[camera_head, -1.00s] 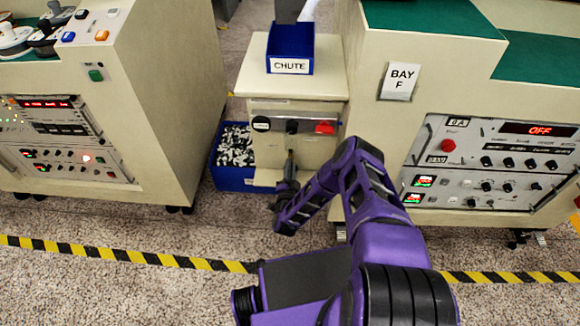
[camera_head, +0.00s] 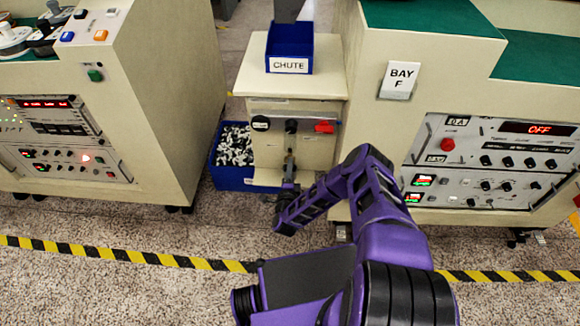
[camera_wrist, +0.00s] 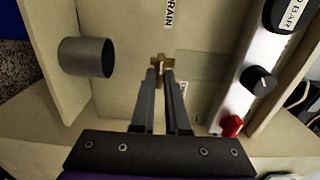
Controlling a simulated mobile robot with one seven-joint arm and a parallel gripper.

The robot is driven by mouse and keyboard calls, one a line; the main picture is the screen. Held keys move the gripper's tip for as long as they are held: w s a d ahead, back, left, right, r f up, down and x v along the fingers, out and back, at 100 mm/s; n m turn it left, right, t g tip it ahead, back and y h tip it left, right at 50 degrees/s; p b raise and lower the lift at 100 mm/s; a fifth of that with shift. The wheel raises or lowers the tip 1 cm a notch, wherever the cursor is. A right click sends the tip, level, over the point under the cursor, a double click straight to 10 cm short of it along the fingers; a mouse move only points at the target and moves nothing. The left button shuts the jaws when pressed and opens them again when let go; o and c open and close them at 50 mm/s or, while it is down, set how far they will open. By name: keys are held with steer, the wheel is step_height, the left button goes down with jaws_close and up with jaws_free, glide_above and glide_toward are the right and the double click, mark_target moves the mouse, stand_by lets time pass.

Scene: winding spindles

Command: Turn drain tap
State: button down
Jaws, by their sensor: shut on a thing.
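The drain tap (camera_wrist: 162,62) is a small brass-coloured handle on the cream panel, close to a label reading "RAIN", its first letter cut off (camera_wrist: 171,12). My gripper (camera_wrist: 161,74) is shut on the tap, its two long dark fingers reaching in from the bottom of the wrist view. In the head view my gripper (camera_head: 290,160) is at the front of the cream chute cabinet (camera_head: 312,152), below its knobs. The tap cannot be made out there.
A grey pipe stub (camera_wrist: 87,57) sticks out left of the tap. A black knob (camera_wrist: 260,80) and a red knob (camera_wrist: 231,125) lie to the right. A blue bin of small parts (camera_head: 233,178) stands left of the cabinet. Bay F's console (camera_head: 490,165) is right.

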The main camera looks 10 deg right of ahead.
steer(key=shift+w+r, duration=0.1)
stand_by(0.3)
steer(key=c, duration=0.9)
jaws_free()
